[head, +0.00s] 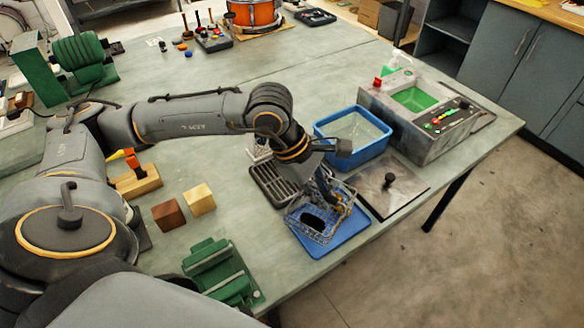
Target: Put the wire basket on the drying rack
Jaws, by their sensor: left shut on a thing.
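The wire basket (318,224) is a small silvery mesh basket at the table's front edge, with a dark thing inside it. It appears over a blue tray (345,246); whether it touches the tray I cannot tell. My left gripper (335,198) reaches down from above and is shut on the basket's upper part; its fingertips are partly hidden by the wires. A dark slatted rack (266,181), apparently the drying rack, lies just left of and behind the basket, partly hidden by my left arm. My right gripper is not in view.
A blue tub (383,140) of liquid stands behind the basket. A metal plate with a black knob (389,181) lies to the right, near a grey machine (425,115). Two wooden blocks (168,214) and a green fixture (217,270) are left.

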